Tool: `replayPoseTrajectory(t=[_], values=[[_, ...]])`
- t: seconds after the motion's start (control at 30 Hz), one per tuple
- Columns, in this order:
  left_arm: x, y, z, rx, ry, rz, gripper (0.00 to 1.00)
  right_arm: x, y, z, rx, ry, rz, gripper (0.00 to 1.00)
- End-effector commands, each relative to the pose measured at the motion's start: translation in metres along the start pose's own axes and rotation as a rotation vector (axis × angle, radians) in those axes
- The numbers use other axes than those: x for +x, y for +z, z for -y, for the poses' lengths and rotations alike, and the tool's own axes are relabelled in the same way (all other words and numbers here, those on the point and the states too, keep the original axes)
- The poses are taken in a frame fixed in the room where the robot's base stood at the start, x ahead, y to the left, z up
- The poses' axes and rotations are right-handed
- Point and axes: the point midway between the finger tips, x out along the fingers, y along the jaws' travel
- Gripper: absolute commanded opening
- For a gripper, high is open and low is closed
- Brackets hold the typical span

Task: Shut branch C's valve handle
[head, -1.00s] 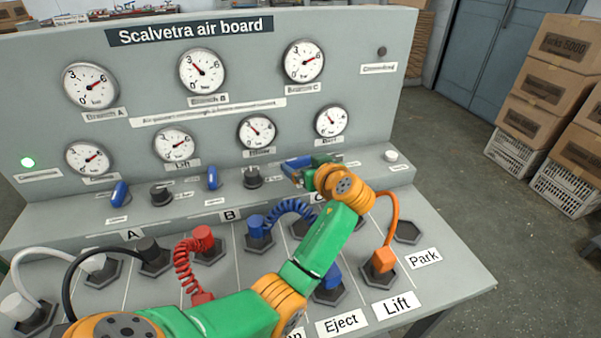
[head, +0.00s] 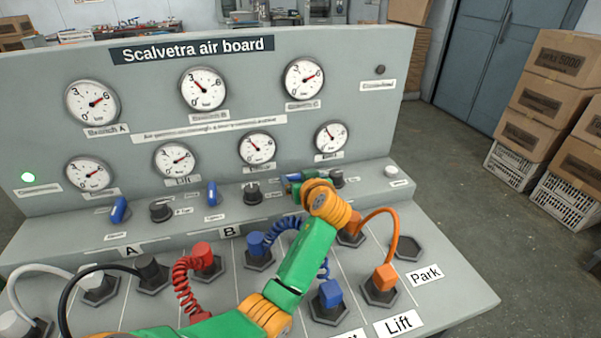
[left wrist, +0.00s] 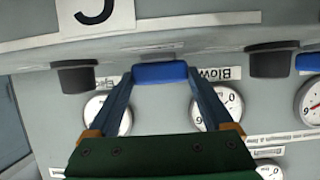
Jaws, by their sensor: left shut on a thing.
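The air board (head: 350,120) carries blue valve handles on its lower ledge. My left gripper (head: 292,184) is at the ledge above branch C, its fingers partly hidden by my wrist. In the left wrist view, my left gripper (left wrist: 160,76) is shut on a blue valve handle (left wrist: 160,72), which lies crosswise between the fingertips. The upside-down C label (left wrist: 95,12) is near it. Branch A's blue handle (head: 118,209) and branch B's blue handle (head: 212,193) stand to the left. Branch C's gauge (head: 303,79) has its needle pointing up and right. My right gripper is out of view.
Black knobs (head: 161,210) sit between the handles. Below, the sloped panel holds plugs with a red coiled hose (head: 183,278), a blue coiled hose (head: 283,224) and an orange hose (head: 392,233). Stacked boxes (head: 548,95) stand on the floor at right.

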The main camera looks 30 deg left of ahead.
Motion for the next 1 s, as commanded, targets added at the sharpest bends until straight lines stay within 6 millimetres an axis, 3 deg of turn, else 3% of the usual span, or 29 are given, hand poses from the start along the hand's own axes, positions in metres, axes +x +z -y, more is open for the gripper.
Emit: replayPoseTrajectory(t=[0.23,0.27,0.3,0.57,0.8,1.0], values=[[0.001,0.002,0.0,0.003,0.003,0.001,0.29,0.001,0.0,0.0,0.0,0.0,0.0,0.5],[0.001,0.002,0.0,0.003,0.003,0.001,0.9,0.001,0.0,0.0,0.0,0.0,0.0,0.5],[0.001,0.002,0.0,0.003,0.003,0.001,1.0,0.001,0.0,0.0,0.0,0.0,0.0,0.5],[-0.003,0.001,0.0,0.002,0.004,-0.001,1.0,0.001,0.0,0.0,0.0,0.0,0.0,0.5],[-0.051,0.002,-0.001,-0.001,0.007,0.002,1.0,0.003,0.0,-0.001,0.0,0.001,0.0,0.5],[-0.07,0.002,0.0,0.003,0.003,0.001,1.0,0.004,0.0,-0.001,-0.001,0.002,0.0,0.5]])
